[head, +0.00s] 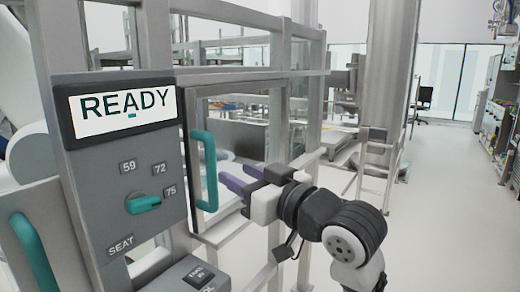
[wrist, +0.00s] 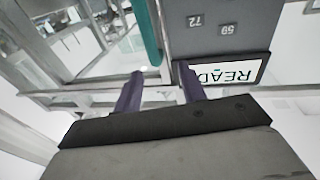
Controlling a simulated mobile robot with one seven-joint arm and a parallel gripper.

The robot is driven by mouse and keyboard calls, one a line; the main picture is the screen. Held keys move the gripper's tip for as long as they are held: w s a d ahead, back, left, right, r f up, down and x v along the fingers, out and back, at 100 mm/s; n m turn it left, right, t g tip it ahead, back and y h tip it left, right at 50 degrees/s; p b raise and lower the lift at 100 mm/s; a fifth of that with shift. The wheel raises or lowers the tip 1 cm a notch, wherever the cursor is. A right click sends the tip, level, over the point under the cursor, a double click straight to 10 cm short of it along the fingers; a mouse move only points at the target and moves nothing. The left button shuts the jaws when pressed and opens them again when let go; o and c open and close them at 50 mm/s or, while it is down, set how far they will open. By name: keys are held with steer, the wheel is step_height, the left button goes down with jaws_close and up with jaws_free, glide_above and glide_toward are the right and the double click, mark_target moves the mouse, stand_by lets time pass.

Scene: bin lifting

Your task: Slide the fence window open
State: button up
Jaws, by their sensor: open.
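The fence window (head: 238,97) is a grey-framed clear pane right of the control panel. Its upright teal handle (head: 209,170) is at the frame's left side. My gripper (head: 228,173) has two purple fingers, apart and empty, pointing left at the handle from its right. One handle end appears close to the fingertips. I cannot tell whether the handle is between the fingers. The window's lower right is partly hidden by my arm.
The grey control panel (head: 121,205) has a READY screen (head: 124,105), a teal knob (head: 143,204) and a SEAT label. Another teal handle (head: 34,255) is at the far left. Fence posts and rails stand around the window. Open floor (head: 440,200) lies to the right.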

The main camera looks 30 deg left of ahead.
mark_target(214, 161)
steer(key=shift+h, duration=0.3)
steer(key=p+x, duration=0.1)
steer(key=x, duration=0.3)
steer(key=w+p+x, duration=0.1)
steer(key=x, duration=0.3)
steer(key=p+x, duration=0.1)
steer(key=x, duration=0.3)
steer(key=shift+w+d+f, duration=0.1)
steer(key=shift+w+f, duration=0.2)
jaws_close()
